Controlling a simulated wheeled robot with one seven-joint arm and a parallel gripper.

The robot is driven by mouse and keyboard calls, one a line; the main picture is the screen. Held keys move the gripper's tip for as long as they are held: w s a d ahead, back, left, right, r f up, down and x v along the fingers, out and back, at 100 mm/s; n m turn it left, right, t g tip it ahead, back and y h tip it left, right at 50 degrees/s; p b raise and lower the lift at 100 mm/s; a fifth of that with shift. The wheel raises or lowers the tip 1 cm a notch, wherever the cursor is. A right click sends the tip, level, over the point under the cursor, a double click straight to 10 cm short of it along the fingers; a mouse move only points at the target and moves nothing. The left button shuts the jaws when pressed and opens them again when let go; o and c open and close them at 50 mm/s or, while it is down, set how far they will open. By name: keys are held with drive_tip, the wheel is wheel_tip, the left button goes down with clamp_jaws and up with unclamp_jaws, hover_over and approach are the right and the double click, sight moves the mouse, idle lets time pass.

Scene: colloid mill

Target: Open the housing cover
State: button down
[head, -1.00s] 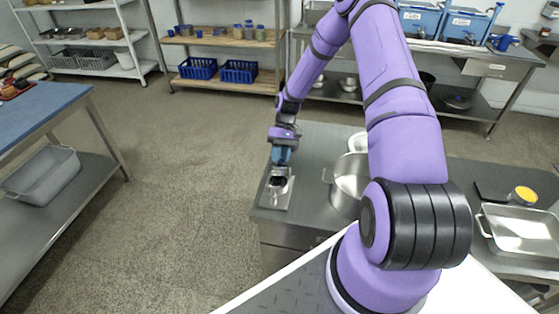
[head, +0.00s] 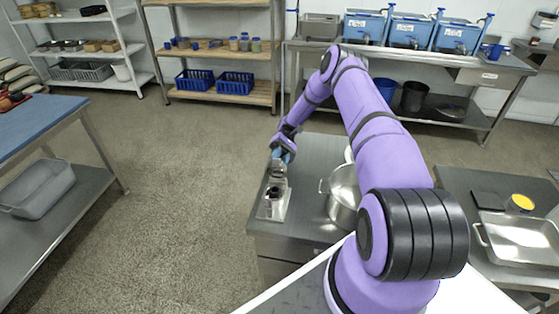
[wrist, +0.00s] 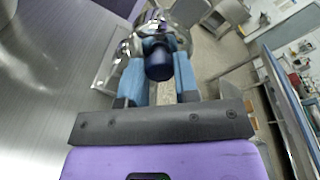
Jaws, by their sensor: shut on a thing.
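The colloid mill (head: 273,204) is a small metal machine on a light base plate, near the left end of the steel table. A shiny metal part that looks like its housing cover (head: 277,172) stands raised at the back of the body, and the dark opening shows in front of it. My gripper (head: 281,156) is at the top of this cover. In the wrist view, the blue fingers of my gripper (wrist: 158,62) are on both sides of a dark blue knob (wrist: 159,66), shut on it. Shiny metal lies behind the knob; the hinge cannot be made out.
A large steel pot (head: 344,195) stands on the steel table (head: 318,157) to the right of the mill. A metal tray (head: 520,238) lies farther right. Open floor (head: 185,220) is left of the table, with a blue-topped bench (head: 35,120) beyond.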

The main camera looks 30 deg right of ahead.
sight(277, 163)
drive_tip(key=shift+w+d+f, duration=0.1)
drive_tip(key=shift+d+f, duration=0.05)
idle(0.5)
drive_tip(key=c, duration=0.8)
unclamp_jaws()
drive_tip(key=shift+c, duration=0.2)
drive_tip(key=s+a+r, duration=0.2)
drive_tip(key=s, duration=0.5)
drive_tip(key=s+a+r, duration=0.2)
drive_tip(key=s+r, duration=0.1)
drive_tip(key=s, duration=0.5)
drive_tip(key=shift+s+a, duration=0.15)
drive_tip(key=shift+s, duration=0.05)
